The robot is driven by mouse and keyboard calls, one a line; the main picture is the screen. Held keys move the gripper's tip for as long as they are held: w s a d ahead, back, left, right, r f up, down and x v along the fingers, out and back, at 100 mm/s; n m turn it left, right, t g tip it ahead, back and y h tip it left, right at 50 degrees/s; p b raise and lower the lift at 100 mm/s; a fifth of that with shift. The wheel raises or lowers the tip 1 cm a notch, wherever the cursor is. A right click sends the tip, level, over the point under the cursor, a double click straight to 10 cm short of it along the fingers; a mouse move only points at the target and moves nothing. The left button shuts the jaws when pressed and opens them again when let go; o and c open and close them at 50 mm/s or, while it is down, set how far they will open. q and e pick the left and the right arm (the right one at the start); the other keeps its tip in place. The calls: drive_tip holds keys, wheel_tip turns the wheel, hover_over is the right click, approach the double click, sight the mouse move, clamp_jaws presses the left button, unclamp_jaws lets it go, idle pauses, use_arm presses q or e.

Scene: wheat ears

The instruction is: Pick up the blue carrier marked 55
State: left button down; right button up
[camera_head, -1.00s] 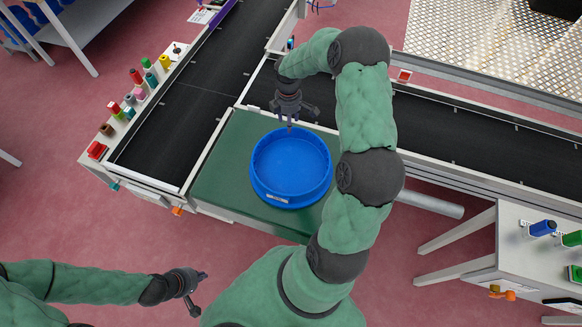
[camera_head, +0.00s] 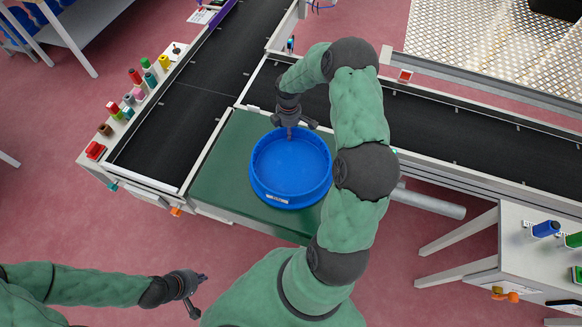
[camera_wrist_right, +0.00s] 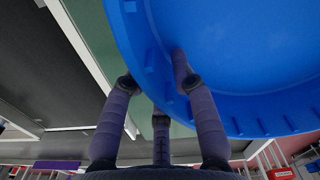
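The blue carrier (camera_head: 291,172) is a round, shallow tub with a raised wall, standing flat on the green board. A small white label (camera_head: 277,199) is on its near wall, its number too small to read. My right gripper (camera_head: 291,133) is at the carrier's far rim, pointing down. In the right wrist view its fingers (camera_wrist_right: 155,92) are spread around the wall of the carrier (camera_wrist_right: 240,55): one reaches over the inner side, the others stay outside with a gap. My left gripper (camera_head: 203,292) is over the floor at lower left, empty, fingers apart.
The green board (camera_head: 225,172) adjoins black conveyors (camera_head: 177,115) to the left and behind. A white table (camera_head: 540,262) with blue and green items stands at right.

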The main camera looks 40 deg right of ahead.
clamp_jaws()
drive_tip(key=shift+r, duration=0.1)
